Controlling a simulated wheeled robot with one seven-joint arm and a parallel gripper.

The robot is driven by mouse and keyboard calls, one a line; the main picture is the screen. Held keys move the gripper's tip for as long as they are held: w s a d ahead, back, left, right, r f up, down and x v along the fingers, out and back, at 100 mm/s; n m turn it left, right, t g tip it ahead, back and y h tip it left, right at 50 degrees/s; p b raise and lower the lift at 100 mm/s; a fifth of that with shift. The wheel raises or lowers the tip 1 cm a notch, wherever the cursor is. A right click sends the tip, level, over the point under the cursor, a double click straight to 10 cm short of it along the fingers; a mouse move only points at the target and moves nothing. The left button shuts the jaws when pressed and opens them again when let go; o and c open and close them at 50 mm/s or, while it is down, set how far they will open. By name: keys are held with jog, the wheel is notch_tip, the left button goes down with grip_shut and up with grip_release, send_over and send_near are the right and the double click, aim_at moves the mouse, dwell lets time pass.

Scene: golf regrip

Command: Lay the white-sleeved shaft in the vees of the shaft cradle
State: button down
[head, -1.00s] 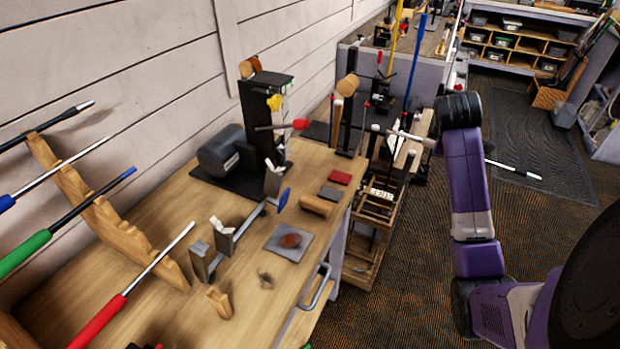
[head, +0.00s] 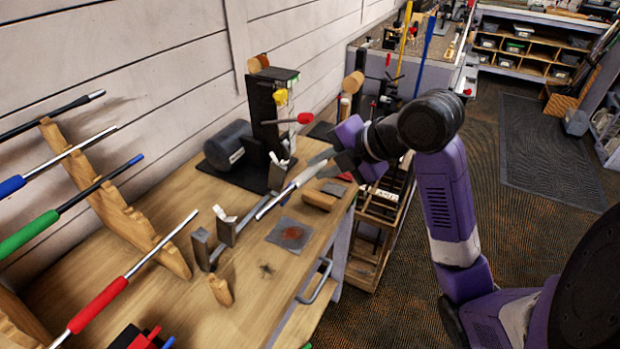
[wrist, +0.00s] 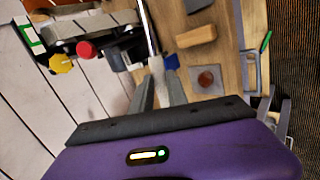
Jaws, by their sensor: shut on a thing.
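The white-sleeved shaft (head: 268,206) is in my gripper (head: 322,167), which is shut on it near its white sleeve (head: 306,175). Its thin metal end points down and left in the head view, over the bench. In the wrist view the shaft (wrist: 148,28) runs up from between my fingers (wrist: 158,88). The shaft cradle (head: 226,232) is grey, with upright vee posts with white pads; the near posts are left of the shaft's tip, and a far post (head: 278,172) stands just left of the shaft. The shaft appears outside the vees; its height above the cradle is unclear.
A black stand with a red-tipped lever (head: 304,118) and a dark cylinder (head: 227,146) stand behind the cradle. A wooden block (head: 318,201) and a grey pad (head: 290,235) lie in front. A wooden rack (head: 110,205) holding several shafts is at left.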

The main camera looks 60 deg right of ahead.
aim_at(301, 178)
jog(key=a, duration=0.1)
jog(key=a+n+y, duration=0.1)
jog(key=a, duration=0.1)
jog(key=shift+w+a+r+n, duration=0.1)
jog(key=shift+a+r+n, duration=0.15)
jog(key=shift+a+n, duration=0.05)
jog(key=shift+w+a+r+y, duration=0.1)
jog(key=shift+w+a+y, duration=0.1)
jog(key=shift+a+y, duration=0.15)
jog(key=w+f+p, duration=0.2)
jog(key=w+f, duration=0.1)
jog(key=w, duration=0.6)
jog(key=shift+w+a, duration=0.2)
jog(key=shift+w, duration=0.1)
jog(key=shift+f+b, duration=0.2)
jog(key=shift+b, duration=0.55)
dwell(1.4)
jog(key=shift+a+b, duration=0.9)
dwell(2.6)
